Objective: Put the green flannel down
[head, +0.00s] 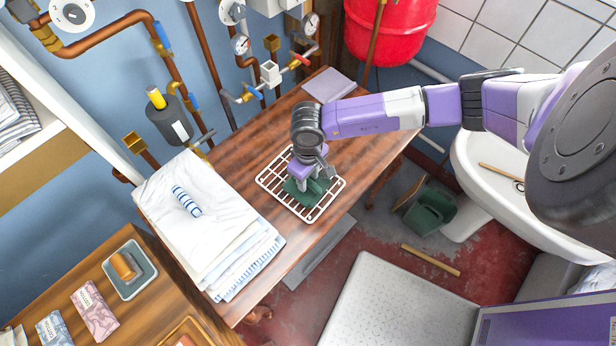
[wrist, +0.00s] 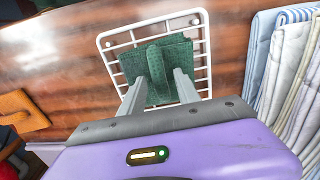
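The green flannel (head: 301,197) lies on a white wire rack (head: 342,186) on the wooden table. In the wrist view the flannel (wrist: 176,54) spreads over the bars with a raised fold along its middle. My gripper (head: 309,184) is low over the rack, pointing down at the flannel. In the wrist view its fingers (wrist: 159,79) stand apart, one on each side of the fold, and gaps seem to show between them and the cloth. The arm hides part of the flannel in the head view.
A stack of folded white and striped cloths (head: 205,225) lies left of the rack. A purple-grey cloth (head: 329,85) lies at the table's back. Pipes and gauges line the wall behind. A white basin (head: 490,165) stands at right. Bare tabletop (head: 255,140) shows behind the rack.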

